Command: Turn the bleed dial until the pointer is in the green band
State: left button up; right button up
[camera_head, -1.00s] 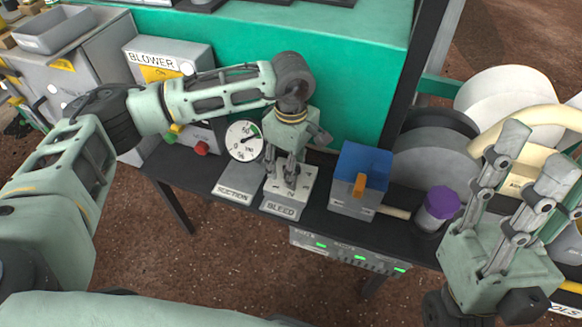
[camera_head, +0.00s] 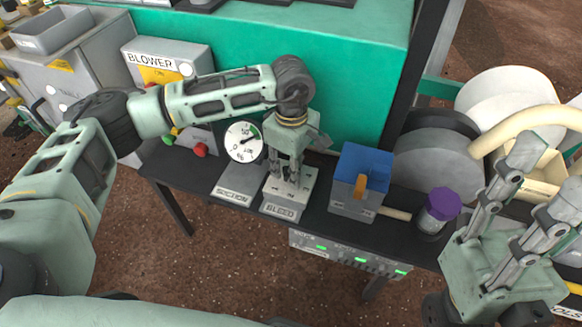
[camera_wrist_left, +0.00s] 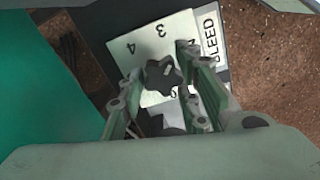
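The bleed dial is a dark lobed knob (camera_wrist_left: 163,75) on a white numbered plate (camera_wrist_left: 138,46) labelled BLEED, which also shows in the head view (camera_head: 272,195). My left gripper (camera_head: 288,177) points down over the plate. In the left wrist view its two fingers (camera_wrist_left: 160,66) stand apart on either side of the knob, with a narrow gap on the left; contact on the right is unclear. The round suction gauge (camera_head: 243,142) has a green band at its upper right. Its pointer leans right, near the band; whether inside is too small to tell. My right gripper (camera_head: 508,205) is open and empty.
A blue-topped box with an orange lever (camera_head: 360,185) stands right of the bleed plate. A purple-capped jar (camera_head: 438,211) is farther right. The blower box (camera_head: 165,65) with green and red buttons is left. White and grey reels (camera_head: 435,160) stand behind my right gripper.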

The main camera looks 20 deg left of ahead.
pick_arm(q)
jog(key=shift+s+f, duration=0.1)
jog(key=shift+s, duration=0.1)
jog(key=c, duration=0.4)
jog(key=shift+c, duration=0.2)
jog(key=n, duration=0.3)
jog(key=shift+s+n+p, duration=0.1)
jog(key=shift+n+p, duration=0.2)
jog(key=shift+p, duration=0.1)
jog(key=o, duration=1.3)
jog(key=shift+a, duration=0.1)
jog(key=shift+c, duration=0.2)
